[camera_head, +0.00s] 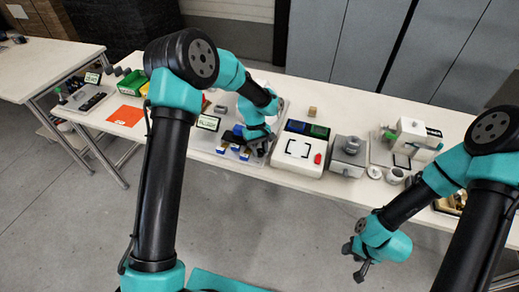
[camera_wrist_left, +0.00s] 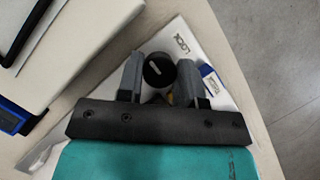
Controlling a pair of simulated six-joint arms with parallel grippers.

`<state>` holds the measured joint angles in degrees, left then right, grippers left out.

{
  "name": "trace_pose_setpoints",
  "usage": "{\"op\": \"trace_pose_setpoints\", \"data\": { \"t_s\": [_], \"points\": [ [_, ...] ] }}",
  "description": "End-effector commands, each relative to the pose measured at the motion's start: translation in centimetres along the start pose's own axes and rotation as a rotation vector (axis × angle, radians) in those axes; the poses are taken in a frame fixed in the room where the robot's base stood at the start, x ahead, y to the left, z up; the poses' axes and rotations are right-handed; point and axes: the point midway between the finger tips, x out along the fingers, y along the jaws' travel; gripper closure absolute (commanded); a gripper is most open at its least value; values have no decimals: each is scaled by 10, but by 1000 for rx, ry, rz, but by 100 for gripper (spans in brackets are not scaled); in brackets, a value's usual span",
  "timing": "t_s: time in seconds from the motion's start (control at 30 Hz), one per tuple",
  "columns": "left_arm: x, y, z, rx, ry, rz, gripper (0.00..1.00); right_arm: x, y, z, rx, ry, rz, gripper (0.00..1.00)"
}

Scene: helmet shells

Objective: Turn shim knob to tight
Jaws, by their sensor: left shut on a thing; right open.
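The shim knob (camera_wrist_left: 157,71) is a round black knob with a short white pointer line, in the left wrist view. It sits on a white plate (camera_wrist_left: 213,43). My left gripper (camera_wrist_left: 158,82) is shut on the knob, one grey finger on each side. In the head view my left gripper (camera_head: 262,147) is low over the table and hides the knob. My right gripper (camera_head: 357,257) is open and empty, off the table's front edge above the floor.
A blue-and-white labelled block (camera_wrist_left: 214,82) lies just right of the fingers. A white box with a red part (camera_head: 298,155) stands right of my left gripper. A grey block device (camera_head: 347,157) and a white machine (camera_head: 412,137) stand further right. An orange sheet (camera_head: 126,116) lies left.

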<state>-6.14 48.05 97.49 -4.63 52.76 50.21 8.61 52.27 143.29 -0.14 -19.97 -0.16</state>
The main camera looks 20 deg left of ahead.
Motion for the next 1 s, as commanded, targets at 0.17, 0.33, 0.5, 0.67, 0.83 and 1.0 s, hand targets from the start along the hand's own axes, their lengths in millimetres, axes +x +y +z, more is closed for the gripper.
{"op": "trace_pose_setpoints", "data": {
  "t_s": [0.17,0.33,0.5,0.67,0.83,1.0],
  "points": [
    [0,1,0,87,0,-37,90,0,0,0,0,0,0,57],
    [0,1,0,205,-1,-87,90,0,0,0,0,0,0,57],
    [0,2,0,341,0,-143,90,0,0,0,0,0,0,57],
    [0,2,0,464,0,-193,90,0,0,0,0,0,0,57],
    [0,2,1,571,0,-238,90,0,0,0,0,0,0,57],
    [0,2,1,640,0,-266,90,0,0,0,0,0,0,57]
  ]
}}
